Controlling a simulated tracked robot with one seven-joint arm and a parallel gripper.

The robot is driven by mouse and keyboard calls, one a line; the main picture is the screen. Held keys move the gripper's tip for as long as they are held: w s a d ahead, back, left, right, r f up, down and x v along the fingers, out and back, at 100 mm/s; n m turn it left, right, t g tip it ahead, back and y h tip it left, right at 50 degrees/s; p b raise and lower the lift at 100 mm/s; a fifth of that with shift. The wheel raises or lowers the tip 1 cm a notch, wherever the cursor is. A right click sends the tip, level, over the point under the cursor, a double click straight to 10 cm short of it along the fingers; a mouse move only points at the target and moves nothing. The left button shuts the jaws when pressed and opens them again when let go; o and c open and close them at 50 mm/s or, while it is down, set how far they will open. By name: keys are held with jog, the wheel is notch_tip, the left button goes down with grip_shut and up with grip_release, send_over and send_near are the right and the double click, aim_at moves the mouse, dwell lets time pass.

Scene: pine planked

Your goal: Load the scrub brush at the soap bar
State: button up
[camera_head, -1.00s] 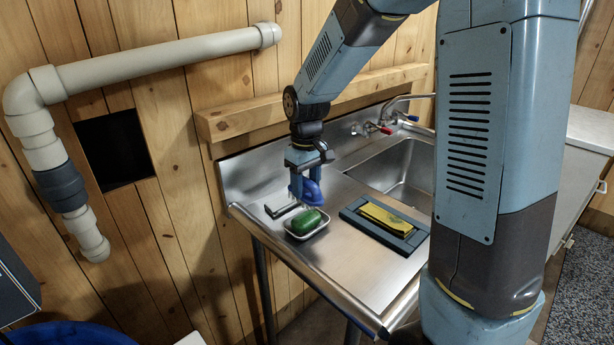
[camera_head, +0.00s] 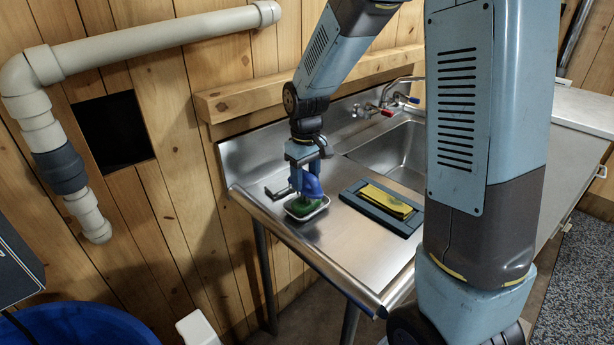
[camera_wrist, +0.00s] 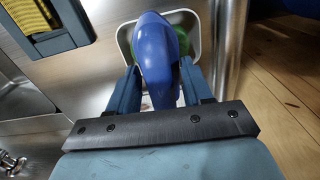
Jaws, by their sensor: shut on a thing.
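My gripper (camera_head: 305,177) is shut on the blue scrub brush (camera_head: 312,186) above the near left part of the steel drainboard. The brush also shows between the two fingers in the wrist view (camera_wrist: 158,55). The green soap bar (camera_head: 301,208) sits in a white dish (camera_head: 318,208) directly below the brush. In the wrist view the soap (camera_wrist: 183,42) shows beside and behind the brush, within the white dish rim (camera_wrist: 195,20). The brush appears at the soap, but its underside is hidden, so I cannot tell whether they touch.
A dark tray (camera_head: 398,226) with a yellow cloth-like item (camera_head: 386,199) lies right of the dish. The sink basin (camera_head: 390,150) and its faucet (camera_head: 385,95) are behind it. A small dark bar-shaped object (camera_head: 277,191) is left of my gripper. The drainboard front (camera_head: 345,255) is clear.

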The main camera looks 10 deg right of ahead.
aim_at(306, 173)
jog(key=shift+f, duration=0.5)
dwell(1.7)
jog(key=shift+r, duration=0.15)
jog(key=shift+r, duration=3.4)
jog(key=shift+d, duration=0.1)
